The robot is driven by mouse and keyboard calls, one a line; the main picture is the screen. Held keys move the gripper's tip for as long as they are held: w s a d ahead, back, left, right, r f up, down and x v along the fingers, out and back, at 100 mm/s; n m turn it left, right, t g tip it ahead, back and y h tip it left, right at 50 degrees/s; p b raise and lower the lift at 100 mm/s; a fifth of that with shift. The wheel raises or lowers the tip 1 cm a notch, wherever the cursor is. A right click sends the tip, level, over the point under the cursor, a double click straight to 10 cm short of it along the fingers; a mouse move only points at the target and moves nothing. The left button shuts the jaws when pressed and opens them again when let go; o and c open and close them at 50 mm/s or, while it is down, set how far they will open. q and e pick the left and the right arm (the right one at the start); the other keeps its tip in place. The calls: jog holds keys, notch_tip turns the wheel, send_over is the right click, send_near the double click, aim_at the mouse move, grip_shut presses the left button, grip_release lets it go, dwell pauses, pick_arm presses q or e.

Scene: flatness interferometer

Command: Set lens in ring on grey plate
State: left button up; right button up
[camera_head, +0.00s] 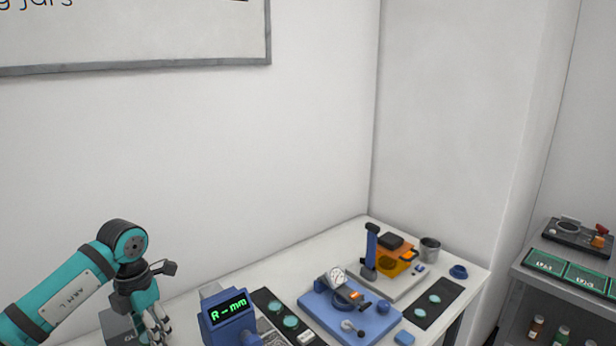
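Teal round lenses lie on two black mats. One mat holds a pair of lenses (275,307) left of the blue gauge base, and the other holds a pair (434,298) at the right. A light grey plate (408,288) carries an orange and black instrument (388,256) with a blue post. I cannot make out a ring on this plate. My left gripper (158,330) hangs fingers down at the lower left, apart from all the lenses. Its fingertips are small and near the frame's bottom, so its opening is unclear. My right gripper is out of view.
A blue base (372,321) with a dial gauge (336,276) stands mid-table. A blue display unit (230,316) reads "R-mm". A metal cup (430,249) and small blue ring-shaped part (458,272) stand at the back right. A grey shelf (560,284) is farther right.

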pick_arm(q)
jog(key=shift+s+d+f+m, duration=0.1)
jog(key=shift+s+d+m, duration=0.1)
jog(key=shift+s, duration=0.15)
jog(key=shift+s+d+m, duration=0.1)
jog(key=shift+s+m, duration=0.1)
jog(key=shift+s, duration=0.1)
jog(key=shift+s+d+m+b, duration=0.15)
jog(key=shift+s+m+b, duration=0.1)
jog(key=shift+m+b, duration=0.2)
jog(key=s+d+f+m+b, duration=0.2)
jog(key=s+d+m, duration=0.1)
jog(key=m, duration=0.3)
jog(key=s+d+f+m+b, duration=0.2)
jog(key=s+d+f+m, duration=0.1)
jog(key=m, duration=0.3)
jog(key=s+d+f+m+b, duration=0.2)
jog(key=s+d+m, duration=0.1)
jog(key=m, duration=0.4)
jog(key=shift+f, duration=0.35)
jog(key=s+d+f+m+b, duration=0.3)
jog(key=s+m, duration=0.5)
jog(key=m, duration=0.2)
jog(key=shift+m, duration=0.35)
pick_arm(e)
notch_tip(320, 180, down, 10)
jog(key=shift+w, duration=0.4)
pick_arm(q)
jog(key=shift+s+a+f, duration=0.1)
jog(key=shift+s, duration=0.05)
